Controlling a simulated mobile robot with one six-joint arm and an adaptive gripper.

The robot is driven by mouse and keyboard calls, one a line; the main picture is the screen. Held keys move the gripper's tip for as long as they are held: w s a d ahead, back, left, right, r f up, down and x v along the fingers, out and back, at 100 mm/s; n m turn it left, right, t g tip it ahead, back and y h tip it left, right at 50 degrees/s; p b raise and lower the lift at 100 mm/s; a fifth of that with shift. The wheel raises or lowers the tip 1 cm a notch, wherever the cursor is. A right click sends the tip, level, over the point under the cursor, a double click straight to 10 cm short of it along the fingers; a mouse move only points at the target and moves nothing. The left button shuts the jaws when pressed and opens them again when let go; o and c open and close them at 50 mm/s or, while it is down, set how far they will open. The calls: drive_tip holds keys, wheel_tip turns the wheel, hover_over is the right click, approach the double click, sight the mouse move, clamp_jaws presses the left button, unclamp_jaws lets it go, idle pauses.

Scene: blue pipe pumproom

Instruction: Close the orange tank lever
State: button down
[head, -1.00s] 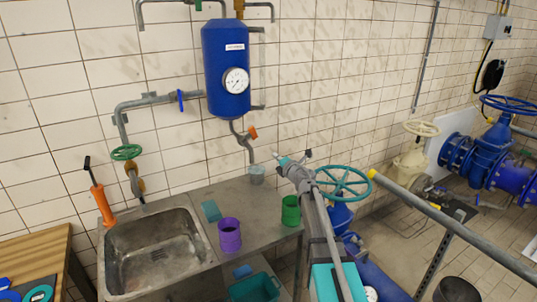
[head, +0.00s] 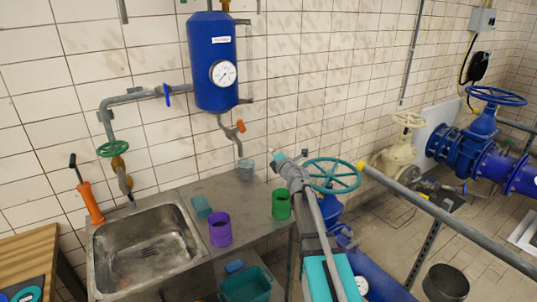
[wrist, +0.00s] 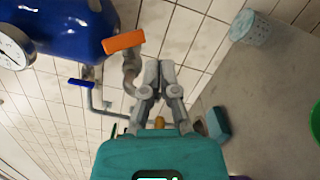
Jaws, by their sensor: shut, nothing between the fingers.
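The orange tank lever (head: 240,126) is on the grey outlet pipe (head: 228,130) under the blue tank (head: 213,60) on the tiled wall. In the wrist view the orange lever (wrist: 123,41) lies roughly crosswise, just left of the fingertips and apart from them. The blue tank (wrist: 60,25) fills the upper left there. My gripper (head: 277,157) is to the lower right of the lever in the head view. In the wrist view my gripper (wrist: 158,72) has its fingers together, with nothing between them.
A blue-handled valve (head: 167,95) is on the pipe left of the tank. A teal handwheel (head: 333,175) stands right of my gripper.

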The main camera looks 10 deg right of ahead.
drive_tip(key=s+d+f+m+g+h, duration=0.3)
drive_tip(key=s+f+m+g+h, duration=0.15)
drive_tip(key=s+m, duration=0.4)
drive_tip(key=s+d+f+m+g+h, duration=0.2)
drive_tip(key=s+f+m+g+h, duration=0.3)
drive_tip(key=m, duration=0.6)
drive_tip(key=s+a+f+m+g+y, duration=0.1)
drive_tip(key=s+a+f+g+y, duration=0.1)
drive_tip(key=s, duration=0.5)
drive_tip(key=s+a+f+m+g+y, duration=0.1)
drive_tip(key=s+a+f+m+g, duration=0.1)
drive_tip(key=s+a, duration=0.4)
drive_tip(key=s+a+f+m+g+y, duration=0.2)
drive_tip(key=s+a+f+g, duration=0.2)
drive_tip(key=s, duration=0.4)
drive_tip(key=shift+s+f+y, duration=0.15)
drive_tip(key=shift+f+y, duration=0.2)
drive_tip(key=shift+f, duration=0.5)
drive_tip(key=shift+g, duration=0.25)
drive_tip(key=shift+d, duration=0.15)
